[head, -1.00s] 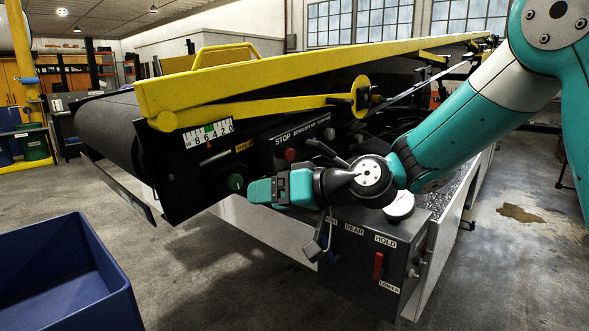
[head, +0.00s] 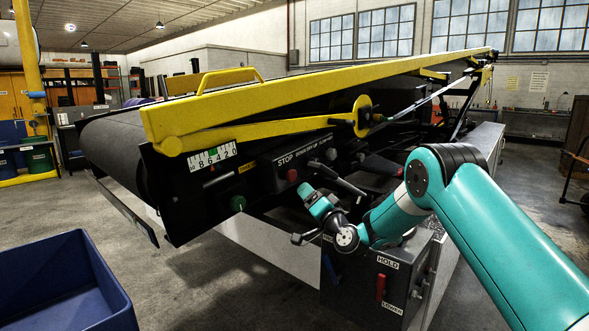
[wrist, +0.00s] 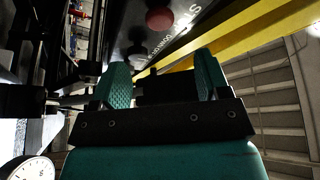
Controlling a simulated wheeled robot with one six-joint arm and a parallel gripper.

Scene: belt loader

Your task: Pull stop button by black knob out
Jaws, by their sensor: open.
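The red stop button (head: 292,176) sits on the black panel under the STOP label (head: 286,160). In the wrist view the red button (wrist: 159,20) shows near the top, beyond my fingertips. A dark lever knob (head: 314,165) is to its right in the head view. My gripper (head: 305,189) is open and points up and left toward the panel, just below the red button. In the wrist view nothing shows held between its teal fingers (wrist: 163,72). Whether the button is pushed in cannot be told.
A green knob (head: 237,203) is lower left on the loader. A black lever (head: 342,181) reaches out close to my gripper. A blue bin (head: 62,285) is at lower left; floor between is clear.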

